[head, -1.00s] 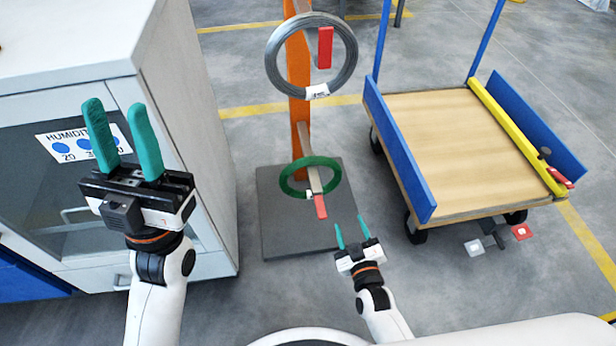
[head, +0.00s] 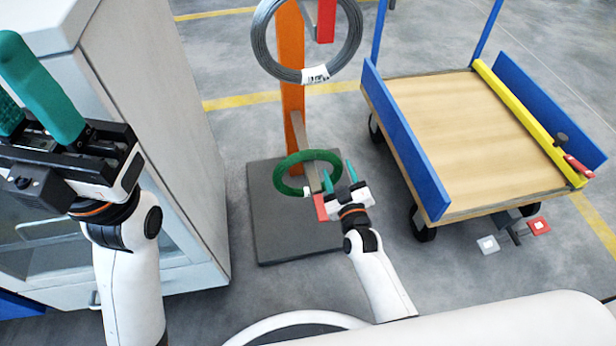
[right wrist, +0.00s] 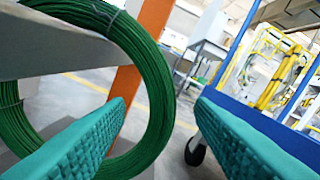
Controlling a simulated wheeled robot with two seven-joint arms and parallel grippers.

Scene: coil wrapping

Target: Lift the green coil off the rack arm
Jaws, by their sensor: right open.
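The green coil (head: 281,178) hangs on the lower rack arm (head: 312,172), a grey bar with a red end (head: 321,208). My right gripper (head: 339,178) is open at the coil's right side, near the red end. In the right wrist view the coil (right wrist: 158,95) fills the left part. Its right side shows between the two teal fingers (right wrist: 165,125), beyond the left finger; I cannot tell whether they touch. My left gripper (head: 30,95) is raised at the far left, its teal fingers apart, with no object seen between them.
A grey wire coil (head: 262,50) hangs higher on the orange post (head: 292,105). The post stands on a dark base plate (head: 285,235). A cart (head: 465,140) with blue sides stands at right. A white cabinet (head: 190,130) stands at left.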

